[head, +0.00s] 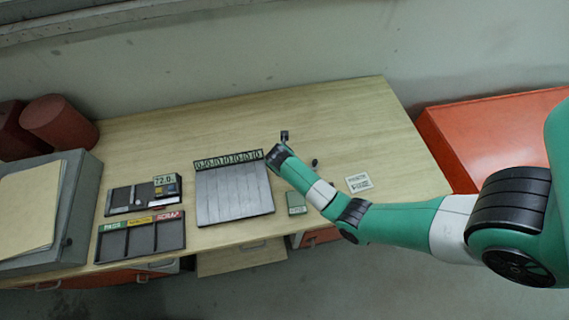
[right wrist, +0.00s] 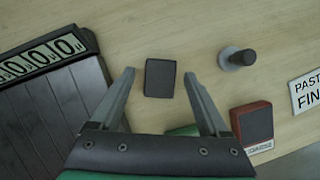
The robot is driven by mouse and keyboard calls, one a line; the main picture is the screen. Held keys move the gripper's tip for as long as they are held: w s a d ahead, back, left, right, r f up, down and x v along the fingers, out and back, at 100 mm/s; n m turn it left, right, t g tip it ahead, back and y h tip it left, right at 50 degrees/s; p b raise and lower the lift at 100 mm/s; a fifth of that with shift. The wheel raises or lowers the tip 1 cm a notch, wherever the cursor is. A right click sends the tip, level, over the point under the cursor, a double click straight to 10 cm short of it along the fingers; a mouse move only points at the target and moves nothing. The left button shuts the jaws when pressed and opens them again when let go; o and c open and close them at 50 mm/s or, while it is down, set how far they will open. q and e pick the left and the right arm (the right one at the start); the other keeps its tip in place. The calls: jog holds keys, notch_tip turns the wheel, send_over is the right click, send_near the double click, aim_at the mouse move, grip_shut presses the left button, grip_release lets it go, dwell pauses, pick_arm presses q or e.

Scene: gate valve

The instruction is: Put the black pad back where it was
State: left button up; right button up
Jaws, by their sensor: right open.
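The black pad (right wrist: 160,78) is a small dark rectangle lying flat on the wooden table in the right wrist view. My right gripper (right wrist: 159,74) is open, with one finger on each side of the pad in the picture. Neither finger visibly touches it, and I cannot tell how high the fingertips are above the table. My left gripper is not in view.
The slatted board (head: 234,193) with a number strip is at left. A grey knob (right wrist: 237,58), a red block (right wrist: 252,125) and a white sign (head: 358,183) are at right. A green block (head: 296,203) is near the front edge. A small dark object (head: 284,135) stands behind.

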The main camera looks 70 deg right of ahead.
jog(key=p+v, duration=0.2)
jog(key=v, duration=0.8)
jog(key=shift+r, duration=0.35)
